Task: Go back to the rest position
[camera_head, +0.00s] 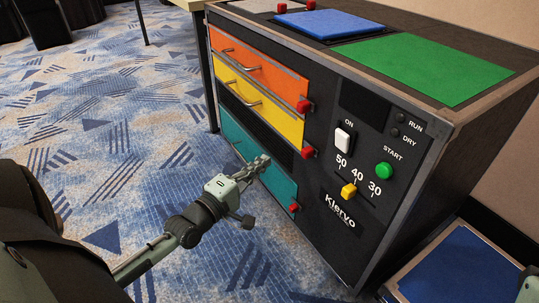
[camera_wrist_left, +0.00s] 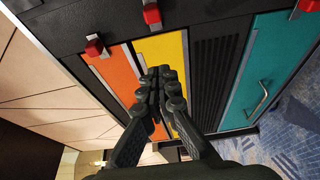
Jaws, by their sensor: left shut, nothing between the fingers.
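My left gripper (camera_head: 257,163) reaches in from the lower left in the head view, in front of the teal drawer (camera_head: 284,187) of the dark cabinet (camera_head: 335,245). Its fingers are together with nothing between them. In the left wrist view the gripper (camera_wrist_left: 160,82) shows shut and empty, with the yellow drawer (camera_wrist_left: 163,50) and orange drawer (camera_wrist_left: 121,73) behind it. I cannot tell whether the fingertips touch the cabinet. My right gripper is not in view; only a small light piece, possibly mine, shows at the lower right edge of the head view.
The cabinet front carries red latches (camera_head: 304,106), a white switch (camera_head: 343,140), a green button (camera_head: 384,170) and a yellow slider (camera_head: 348,191). Blue (camera_head: 325,23) and green (camera_head: 425,68) panels lie on top. A blue-topped platform (camera_head: 455,268) stands at the lower right. Open carpet (camera_head: 105,120) lies left.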

